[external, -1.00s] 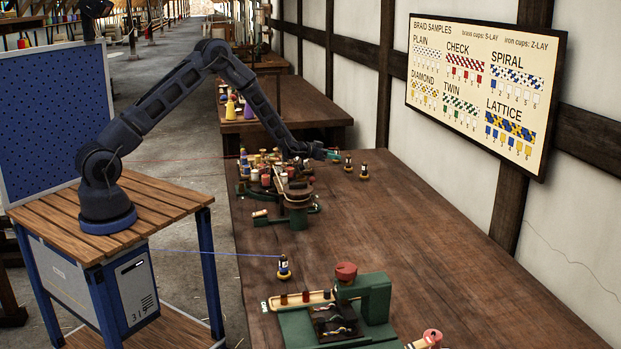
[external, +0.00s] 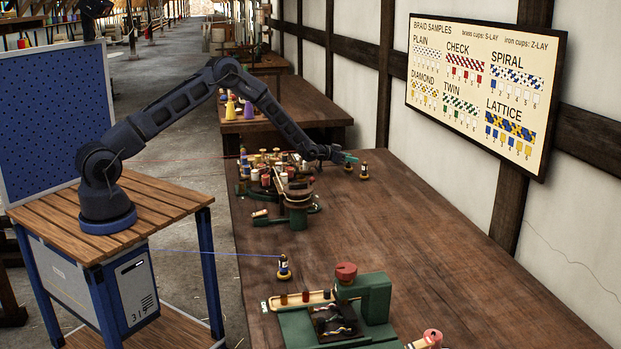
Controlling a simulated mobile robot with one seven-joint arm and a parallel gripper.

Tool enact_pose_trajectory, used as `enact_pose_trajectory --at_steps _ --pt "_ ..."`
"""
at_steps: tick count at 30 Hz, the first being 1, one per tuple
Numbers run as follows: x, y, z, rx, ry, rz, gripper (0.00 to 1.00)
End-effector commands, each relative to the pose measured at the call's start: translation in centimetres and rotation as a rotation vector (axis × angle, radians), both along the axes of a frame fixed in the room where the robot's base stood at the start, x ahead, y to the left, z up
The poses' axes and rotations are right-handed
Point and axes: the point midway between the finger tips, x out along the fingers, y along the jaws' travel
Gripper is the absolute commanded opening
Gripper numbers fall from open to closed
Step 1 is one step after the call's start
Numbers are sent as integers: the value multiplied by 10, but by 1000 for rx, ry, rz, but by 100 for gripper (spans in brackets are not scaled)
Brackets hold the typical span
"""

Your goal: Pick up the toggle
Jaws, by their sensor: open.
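My gripper (external: 350,158) is at the far end of the long workbench, low over its top, beside two small dark-and-white bobbins. The nearer bobbin (external: 364,172) stands upright just right of the fingertips. The other bobbin (external: 348,166) is partly hidden behind or under the fingers, and I cannot tell if they touch it. The jaws are open, though the finger gap is too small to make out here. I cannot pick out the toggle for certain; it may be among the small parts near the gripper or hidden by it.
A crowded green braiding stand (external: 297,196) with several spools is left of the gripper. A green machine with a red knob (external: 346,270) stands at the front. A bobbin (external: 283,268) on a blue thread stands near the left edge. The bench's right middle (external: 430,220) is clear.

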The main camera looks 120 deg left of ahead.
Motion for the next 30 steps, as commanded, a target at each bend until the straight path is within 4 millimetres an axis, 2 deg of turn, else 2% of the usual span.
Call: enact_pose_trajectory --at_steps 4,9,11,23,26,30 --pt "0 0 0 0 0 0 44" --pt "0 0 0 0 0 0 11" --pt "0 0 0 0 0 0 0" --pt "0 0 6 1 -1 0 0" --pt "0 0 19 2 -2 0 0" --pt "0 0 46 4 -1 0 0"
